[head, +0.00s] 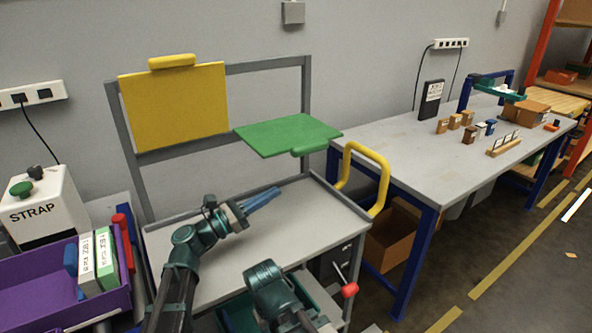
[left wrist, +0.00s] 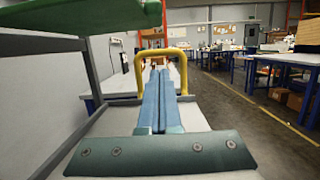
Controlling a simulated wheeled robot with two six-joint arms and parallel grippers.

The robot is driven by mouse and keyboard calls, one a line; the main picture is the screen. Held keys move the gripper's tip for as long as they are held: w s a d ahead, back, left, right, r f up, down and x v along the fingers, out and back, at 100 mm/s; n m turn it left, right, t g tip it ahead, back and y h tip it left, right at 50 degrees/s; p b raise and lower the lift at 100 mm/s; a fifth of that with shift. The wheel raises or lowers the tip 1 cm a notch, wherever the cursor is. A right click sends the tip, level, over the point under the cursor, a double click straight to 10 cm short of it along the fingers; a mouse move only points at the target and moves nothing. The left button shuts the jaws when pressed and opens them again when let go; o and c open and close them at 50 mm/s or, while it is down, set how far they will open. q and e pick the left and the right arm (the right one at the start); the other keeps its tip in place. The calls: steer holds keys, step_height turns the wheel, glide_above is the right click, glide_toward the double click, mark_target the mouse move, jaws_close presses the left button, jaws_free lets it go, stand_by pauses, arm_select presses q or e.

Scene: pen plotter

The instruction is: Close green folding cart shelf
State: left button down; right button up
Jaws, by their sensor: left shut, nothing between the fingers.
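The green folding shelf (head: 287,135) sticks out roughly level from the grey frame at the back of the cart, with a small lip on its front edge. Its underside also shows in the left wrist view (left wrist: 80,16) at the upper left. Beside it, a yellow panel (head: 175,107) stands upright against the frame. My left gripper (head: 278,190) is shut and empty, above the grey cart top (head: 300,225), below and in front of the green shelf and apart from it. Its blue fingers (left wrist: 158,102) point toward the yellow handle. My right gripper's fingers are not visible.
A yellow handle (head: 382,178) rises at the cart's right end. A workbench (head: 400,155) with small boxes stands beyond it. At left are a purple bin (head: 40,290) with binders and a white STRAP box (head: 45,208). A red-knobbed lever (head: 349,289) sticks out at front right.

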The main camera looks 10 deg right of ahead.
arm_select(q)
steer(key=w+d+r+p, duration=0.3)
steer(key=d+r+p, duration=0.3)
steer(key=d, duration=0.3)
steer(key=shift+r, duration=0.2)
steer(key=shift+w+r+p, duration=0.1)
steer(key=shift+p, duration=0.2)
